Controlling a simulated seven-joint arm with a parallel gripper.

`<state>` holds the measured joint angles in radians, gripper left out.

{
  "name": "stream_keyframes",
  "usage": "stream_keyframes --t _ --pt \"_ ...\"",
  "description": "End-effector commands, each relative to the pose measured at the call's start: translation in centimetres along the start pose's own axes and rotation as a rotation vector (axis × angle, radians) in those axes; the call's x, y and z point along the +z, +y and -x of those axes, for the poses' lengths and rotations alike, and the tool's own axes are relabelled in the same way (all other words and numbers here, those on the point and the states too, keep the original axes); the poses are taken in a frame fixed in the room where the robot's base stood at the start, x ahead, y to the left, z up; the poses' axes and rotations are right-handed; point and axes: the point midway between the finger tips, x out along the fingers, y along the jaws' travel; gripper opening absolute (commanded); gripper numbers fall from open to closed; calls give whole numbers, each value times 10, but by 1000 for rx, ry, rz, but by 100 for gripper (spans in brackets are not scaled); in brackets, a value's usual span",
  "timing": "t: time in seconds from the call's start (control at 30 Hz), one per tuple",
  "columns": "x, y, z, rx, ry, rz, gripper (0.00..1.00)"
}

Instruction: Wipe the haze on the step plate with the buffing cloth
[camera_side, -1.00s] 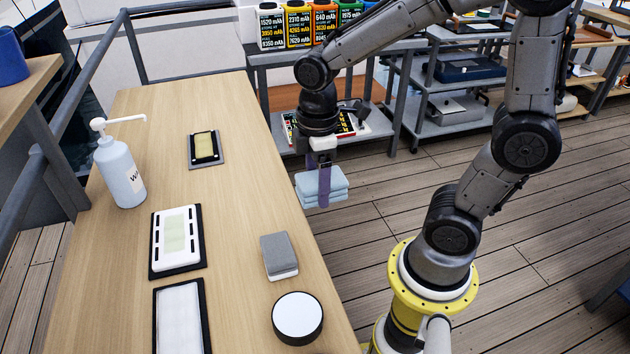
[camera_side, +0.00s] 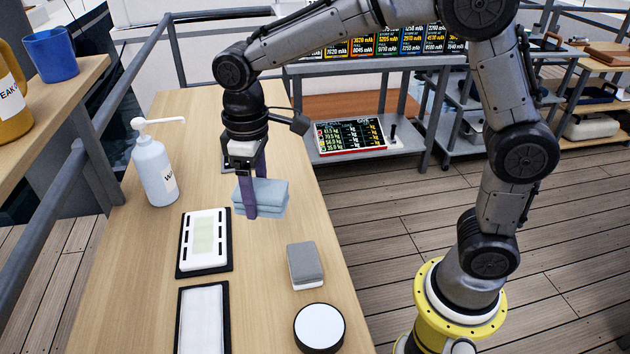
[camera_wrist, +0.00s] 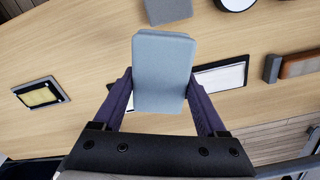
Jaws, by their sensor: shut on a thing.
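My gripper (camera_side: 250,196) is shut on the folded light-blue buffing cloth (camera_side: 272,196) and holds it above the table. The cloth also fills the middle of the wrist view (camera_wrist: 163,75), between the purple fingers. A white slotted plate with a pale greenish patch (camera_side: 205,240), which looks like the step plate with its haze, lies on a dark base just nearer and left of the cloth in the side view. The cloth looks apart from it. In the wrist view a white panel (camera_wrist: 232,76) shows partly behind the cloth; I cannot tell which plate it is.
A pump bottle (camera_side: 155,170) stands left. A plain white plate (camera_side: 203,318), grey block (camera_side: 304,262) and round white-topped disc (camera_side: 319,327) are nearer. A yellow pad in a dark frame (camera_wrist: 40,94) and a brown object (camera_wrist: 300,66) show in the wrist view.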

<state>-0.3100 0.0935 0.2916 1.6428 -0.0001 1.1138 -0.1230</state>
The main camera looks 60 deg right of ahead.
Motion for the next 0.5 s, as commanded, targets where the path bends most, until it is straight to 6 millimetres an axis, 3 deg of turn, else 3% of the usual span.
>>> stream_keyframes --t 0.03,0.2,0.37,0.5 --pt "-17 -20 -3 0 -1 19 30" --pt "-56 -84 -14 0 -2 73 30" --pt "-74 -150 -31 0 -2 167 30" --pt "-76 -196 -48 0 -2 263 30"
